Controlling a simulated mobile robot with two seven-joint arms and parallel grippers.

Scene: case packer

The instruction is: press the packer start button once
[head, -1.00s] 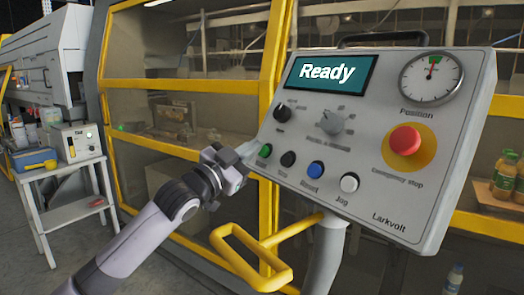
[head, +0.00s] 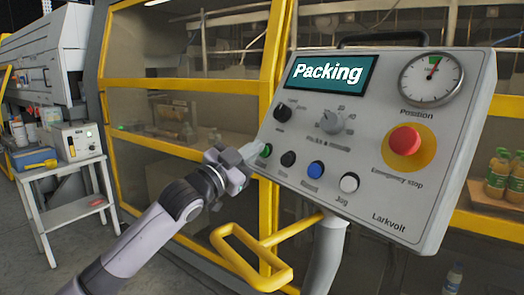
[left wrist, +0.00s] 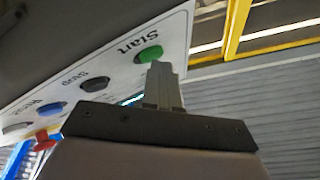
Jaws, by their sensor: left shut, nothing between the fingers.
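The control panel (head: 400,200) carries a screen (head: 332,73) that reads "Packing". The green start button (head: 265,150) is at the left end of the lower button row. It also shows in the left wrist view (left wrist: 149,54), beside the word "Start". My left gripper (head: 252,151) is shut and empty, its tips at the panel's left edge, close to the green button. In the left wrist view the fingertips (left wrist: 158,68) overlap the button's lower edge; I cannot tell whether they touch it. My right gripper is not in view.
Black, blue and white buttons (head: 349,182) sit right of the start button. A red emergency stop (head: 404,140) is on the panel's right. A yellow bar handle (head: 270,250) juts out below. The yellow-framed packer (head: 190,85) stands behind; bottles (head: 499,175) are at the right.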

